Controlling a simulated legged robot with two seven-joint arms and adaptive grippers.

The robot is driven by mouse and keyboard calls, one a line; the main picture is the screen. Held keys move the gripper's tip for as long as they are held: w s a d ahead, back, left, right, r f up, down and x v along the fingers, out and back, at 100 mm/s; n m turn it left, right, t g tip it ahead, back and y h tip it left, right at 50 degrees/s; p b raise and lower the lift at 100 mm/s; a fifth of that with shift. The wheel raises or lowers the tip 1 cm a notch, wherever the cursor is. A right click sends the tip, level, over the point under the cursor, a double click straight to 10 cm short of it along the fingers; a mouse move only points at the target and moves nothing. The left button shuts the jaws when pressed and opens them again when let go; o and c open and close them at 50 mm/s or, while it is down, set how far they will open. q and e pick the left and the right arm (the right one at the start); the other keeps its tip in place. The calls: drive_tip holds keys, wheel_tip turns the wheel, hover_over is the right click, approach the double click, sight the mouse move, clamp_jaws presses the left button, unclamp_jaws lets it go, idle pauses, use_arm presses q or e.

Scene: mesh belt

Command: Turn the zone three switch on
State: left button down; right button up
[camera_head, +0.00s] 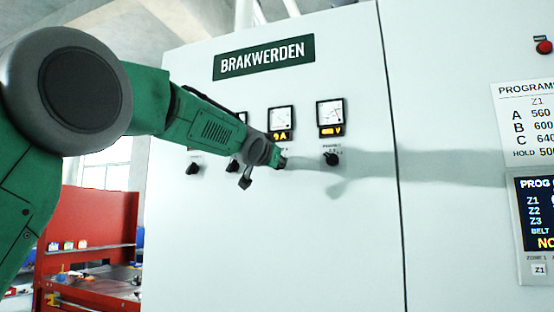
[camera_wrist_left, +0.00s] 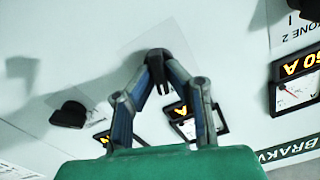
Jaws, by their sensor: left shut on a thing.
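A row of black rotary switches runs across the pale cabinet (camera_head: 270,240) in the head view. My left gripper (camera_head: 279,161) is at the third switch from the left and hides most of it. In the left wrist view my left gripper (camera_wrist_left: 157,60) has its fingertips closed together around a dark switch knob (camera_wrist_left: 158,53) on the panel. Its label is hidden, and I cannot tell which way its pointer faces. A "ZONE 2" label (camera_wrist_left: 298,28) shows at the upper right of that view. My right gripper is in neither view.
Another black switch (camera_head: 331,158) sits right of my gripper and also shows in the wrist view (camera_wrist_left: 70,115). Meters (camera_head: 281,121) sit above the switches. A program display (camera_head: 537,215) and red button (camera_head: 544,47) are at right; a red workbench (camera_head: 95,225) stands left.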

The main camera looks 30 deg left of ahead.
sight(279, 131)
use_arm(q)
drive_tip(key=shift+w+f+m+p, duration=0.1)
drive_tip(key=shift+f+m+p, duration=0.3)
drive_tip(key=shift+m, duration=0.7)
drive_tip(key=shift+f, duration=0.1)
drive_tip(key=c, duration=1.6)
unclamp_jaws()
drive_tip(key=shift+w+a, duration=0.1)
drive_tip(key=shift+r, duration=0.2)
wheel_tip(279, 131, up, 10)
drive_tip(key=shift+w+a+f, duration=0.1)
drive_tip(key=shift+a+f, duration=0.05)
drive_tip(key=shift+f, duration=0.05)
